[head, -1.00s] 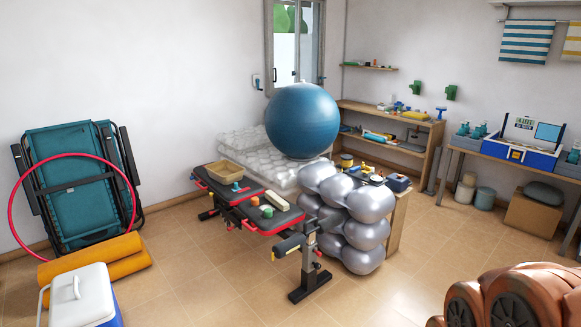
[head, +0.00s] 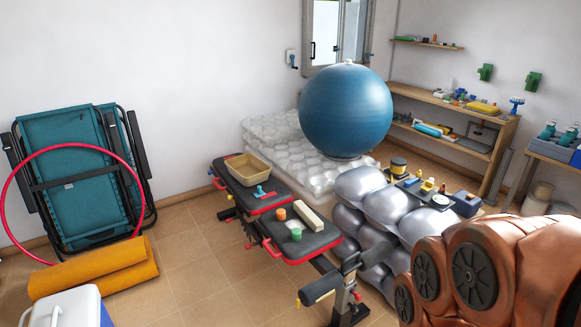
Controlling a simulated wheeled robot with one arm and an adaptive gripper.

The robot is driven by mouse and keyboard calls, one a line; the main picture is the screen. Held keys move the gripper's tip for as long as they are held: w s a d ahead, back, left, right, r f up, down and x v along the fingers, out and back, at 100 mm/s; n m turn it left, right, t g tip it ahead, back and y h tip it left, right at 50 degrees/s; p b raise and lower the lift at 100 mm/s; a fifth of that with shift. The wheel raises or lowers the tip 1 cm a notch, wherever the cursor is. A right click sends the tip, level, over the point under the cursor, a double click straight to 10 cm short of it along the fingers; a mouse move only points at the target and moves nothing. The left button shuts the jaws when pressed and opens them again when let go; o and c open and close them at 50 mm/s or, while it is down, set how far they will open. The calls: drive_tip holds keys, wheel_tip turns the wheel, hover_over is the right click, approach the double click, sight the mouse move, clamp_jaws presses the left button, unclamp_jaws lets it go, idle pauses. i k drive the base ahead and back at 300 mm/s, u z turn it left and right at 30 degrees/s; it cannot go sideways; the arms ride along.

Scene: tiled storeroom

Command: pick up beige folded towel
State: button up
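A long cream-beige block-like item (head: 309,217) lies on the dark padded bench (head: 318,239); it may be the folded towel, but it is too small to tell its fabric or folds. It rests beside a small green item (head: 296,234) and an orange one (head: 281,214). My gripper's fingers are not in view.
A tan basket (head: 248,174) and a blue item (head: 260,191) are on the bench's far pad. A cooler (head: 72,308) is front left. Open floor lies between.

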sight(309, 216)
drive_tip(key=u, duration=0.45)
drive_tip(key=i, duration=0.75)
drive_tip(key=u, duration=0.85)
drive_tip(key=i, duration=1.7)
drive_tip(key=z, duration=0.9)
drive_tip(key=i, duration=0.8)
drive_tip(key=z, duration=0.55)
